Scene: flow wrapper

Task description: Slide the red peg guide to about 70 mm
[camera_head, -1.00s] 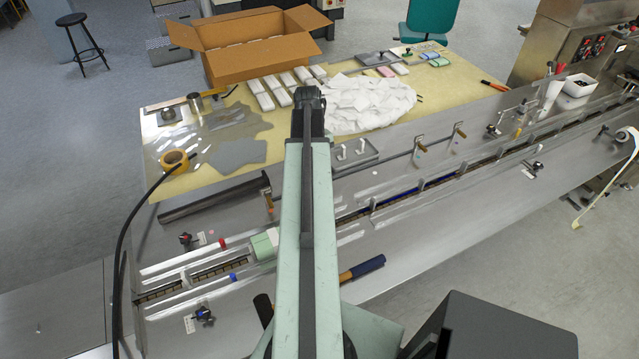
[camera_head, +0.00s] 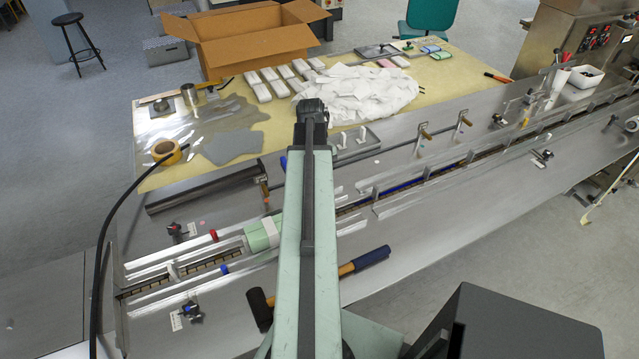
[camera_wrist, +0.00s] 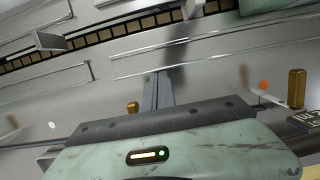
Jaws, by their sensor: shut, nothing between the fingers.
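In the head view a small red peg (camera_head: 213,235) stands by the far guide rail (camera_head: 160,262) of the conveyor, left of a green pack. A blue peg (camera_head: 224,269) is on the near side. My gripper is hidden behind my raised arm in that view. In the wrist view my gripper (camera_wrist: 157,80) is shut and empty, pointing toward a metal rail above the steel deck. An orange-red round spot (camera_wrist: 263,85) lies to its right; I cannot tell whether it is the red peg. A plate with partly visible digits (camera_wrist: 303,122) is at the right edge.
The green pack (camera_head: 263,233) sits on the conveyor. A hammer with a blue grip (camera_head: 371,258) lies on the near deck, partly behind my arm. Brass posts (camera_wrist: 297,88) rise from the deck in the wrist view. A black cable (camera_head: 101,245) hangs at the left.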

